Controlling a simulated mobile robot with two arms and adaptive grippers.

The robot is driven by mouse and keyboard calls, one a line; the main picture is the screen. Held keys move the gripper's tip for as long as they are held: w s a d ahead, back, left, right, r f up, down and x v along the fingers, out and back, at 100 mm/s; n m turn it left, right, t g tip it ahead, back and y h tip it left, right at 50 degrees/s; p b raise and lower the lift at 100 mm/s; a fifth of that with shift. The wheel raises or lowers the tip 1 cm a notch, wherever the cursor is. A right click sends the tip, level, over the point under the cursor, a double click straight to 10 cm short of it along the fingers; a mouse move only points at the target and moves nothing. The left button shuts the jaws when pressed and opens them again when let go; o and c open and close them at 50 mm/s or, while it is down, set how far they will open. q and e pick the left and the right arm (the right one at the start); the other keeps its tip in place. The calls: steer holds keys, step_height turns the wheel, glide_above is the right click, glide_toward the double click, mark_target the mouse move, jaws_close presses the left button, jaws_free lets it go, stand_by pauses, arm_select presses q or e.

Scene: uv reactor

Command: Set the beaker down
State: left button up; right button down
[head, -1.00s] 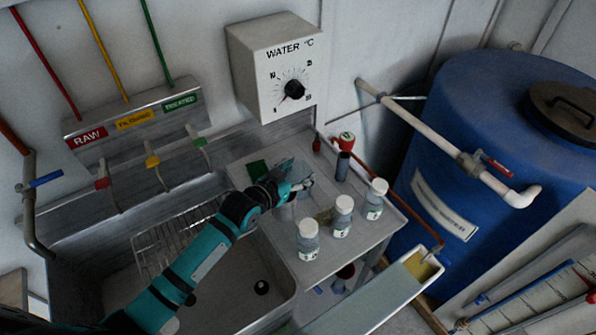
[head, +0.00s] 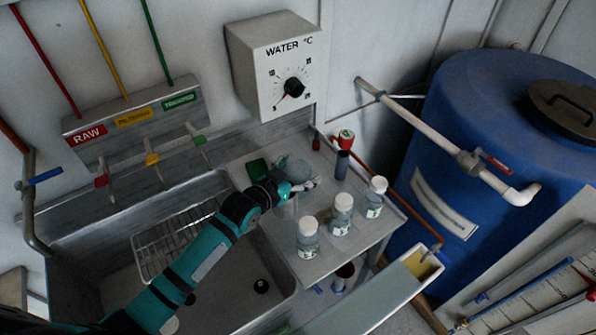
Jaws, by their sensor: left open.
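The beaker (head: 298,169), clear and pale, is on the metal counter (head: 240,168) below the water dial box in the head view. It looks upright, though its lower part is partly hidden by my gripper. My left gripper (head: 303,186) is open at the beaker's near side, with its fingers close to the glass. I cannot tell whether they touch it. My right gripper is out of the picture.
Several white-capped bottles (head: 341,214) stand on the counter right of my gripper. A dark cylinder (head: 342,165) and a red-topped item (head: 345,138) are behind them. The sink (head: 215,290) is at the left.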

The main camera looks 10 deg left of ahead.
arm_select(q)
steer(key=shift+s+f, duration=0.3)
steer(key=shift+f, duration=0.35)
steer(key=shift+a+r+p, duration=0.15)
steer(key=shift+r+p, duration=0.15)
steer(key=shift+r, duration=0.25)
steer(key=r+b+v, duration=0.1)
steer(key=v, duration=1)
steer(key=shift+s+a+r, duration=0.1)
steer(key=shift+r, duration=0.05)
